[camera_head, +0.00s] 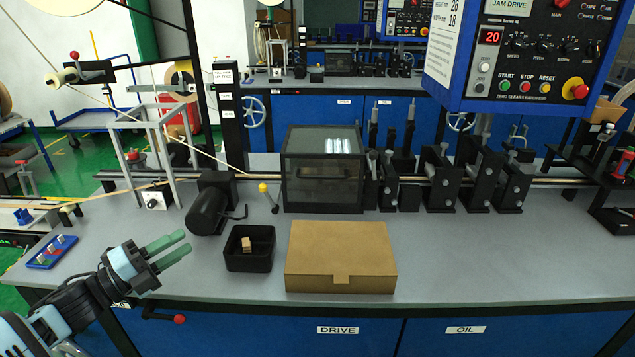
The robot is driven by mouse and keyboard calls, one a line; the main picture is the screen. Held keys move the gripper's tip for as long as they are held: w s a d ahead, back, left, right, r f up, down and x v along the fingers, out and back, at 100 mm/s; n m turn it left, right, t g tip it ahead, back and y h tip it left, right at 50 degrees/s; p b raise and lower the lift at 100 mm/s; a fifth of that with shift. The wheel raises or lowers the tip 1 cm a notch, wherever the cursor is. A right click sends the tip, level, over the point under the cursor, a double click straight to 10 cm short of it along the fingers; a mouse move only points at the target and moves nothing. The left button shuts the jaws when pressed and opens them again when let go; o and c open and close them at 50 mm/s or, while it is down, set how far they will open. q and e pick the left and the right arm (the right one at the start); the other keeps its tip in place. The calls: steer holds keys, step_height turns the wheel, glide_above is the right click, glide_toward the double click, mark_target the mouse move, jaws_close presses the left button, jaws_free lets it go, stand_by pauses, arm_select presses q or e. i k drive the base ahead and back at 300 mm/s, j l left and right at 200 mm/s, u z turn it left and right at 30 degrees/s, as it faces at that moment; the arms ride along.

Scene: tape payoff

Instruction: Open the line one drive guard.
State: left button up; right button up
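A box-shaped guard (323,187) with a black frame and clear panels stands on the grey bench at the centre, over the machine's rail. Its lid looks shut, and a dark handle bar shows on its front panel. The blue cabinet front below the bench carries a label reading DRIVE (337,330). My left gripper (186,242) is at the lower left, above the bench, with its two green fingers apart and nothing between them. It points right and is well away from the guard. My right gripper is not in view.
A brown carton (340,257) lies on the bench directly in front of the guard. Left of it are a black bin (250,260) holding a small block, a black motor (209,211) and a yellow-knobbed lever (264,189). Black roller stands (442,180) are at right. A control box (530,50) hangs upper right.

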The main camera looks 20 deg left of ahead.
mark_target(320, 165)
steer(key=i+l, duration=0.8)
